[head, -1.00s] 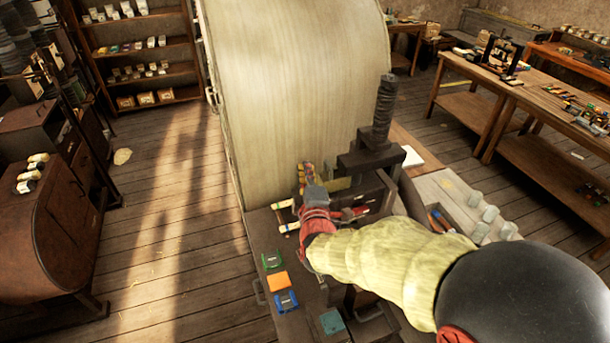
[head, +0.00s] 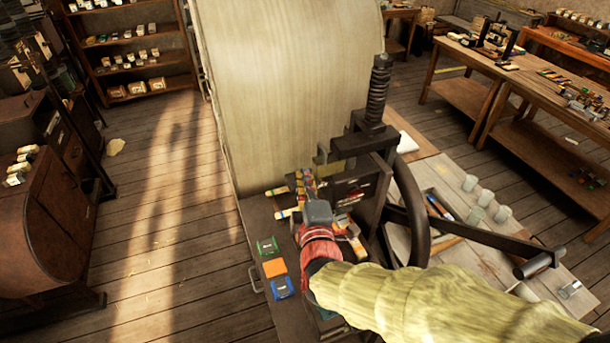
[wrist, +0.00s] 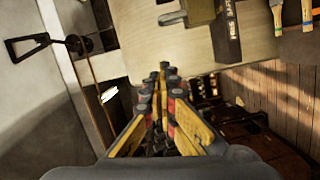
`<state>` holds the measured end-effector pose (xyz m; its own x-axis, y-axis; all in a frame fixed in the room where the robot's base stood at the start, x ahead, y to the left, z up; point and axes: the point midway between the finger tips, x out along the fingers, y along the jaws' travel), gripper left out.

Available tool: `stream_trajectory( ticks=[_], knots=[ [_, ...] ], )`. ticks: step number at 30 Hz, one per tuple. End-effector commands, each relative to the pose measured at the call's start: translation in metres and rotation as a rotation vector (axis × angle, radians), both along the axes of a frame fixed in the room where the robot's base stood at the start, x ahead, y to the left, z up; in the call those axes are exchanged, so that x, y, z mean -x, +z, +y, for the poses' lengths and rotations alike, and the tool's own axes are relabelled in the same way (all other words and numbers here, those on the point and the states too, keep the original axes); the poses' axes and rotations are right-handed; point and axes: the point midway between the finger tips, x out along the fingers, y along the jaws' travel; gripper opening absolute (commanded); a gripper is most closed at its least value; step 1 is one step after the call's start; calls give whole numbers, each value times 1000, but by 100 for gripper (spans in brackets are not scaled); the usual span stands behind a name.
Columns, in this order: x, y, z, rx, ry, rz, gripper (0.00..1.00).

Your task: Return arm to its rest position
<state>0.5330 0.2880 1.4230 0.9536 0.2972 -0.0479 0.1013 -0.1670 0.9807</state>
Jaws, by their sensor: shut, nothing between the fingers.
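The handwheel press (head: 365,145) stands on the bench, its threaded screw upright. Its dark handwheel (head: 408,200) shows on the right side, with a long crank handle (head: 535,264) reaching out to the right. My gripper (head: 305,178) is over the bench just left of the press, its fingers pointing away from the head camera. In the wrist view, my gripper (wrist: 164,72) has its yellow and black fingers closed together with nothing between the tips. My arm's sleeve hides part of the bench front. Whether the gripper touches anything is unclear.
Green, orange and blue items (head: 274,268) lie on the bench left of my arm. A tray with tools (head: 438,205) and several pale cylinders (head: 475,200) are right of the press. A large pale curved panel (head: 290,90) rises behind. The floor at left is open.

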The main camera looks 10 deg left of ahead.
Motion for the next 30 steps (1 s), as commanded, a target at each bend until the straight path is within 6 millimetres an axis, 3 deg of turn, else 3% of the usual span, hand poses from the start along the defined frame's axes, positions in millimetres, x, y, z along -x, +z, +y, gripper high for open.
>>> stream_trajectory(
  ticks=[11, 14, 17, 21, 23, 26, 30],
  knots=[
    [0, 0, 0, -18, -1, 6, 0],
    [1, -9, 2, -80, 3, 59, 0],
    [9, -38, 11, -176, 24, 209, 0],
    [42, -97, 24, -306, 37, 522, 0],
    [60, -112, 28, -356, 27, 652, 0],
    [89, -136, 20, -437, -31, 856, 0],
    [127, -161, -12, -539, -183, 1095, 0]
  ],
)
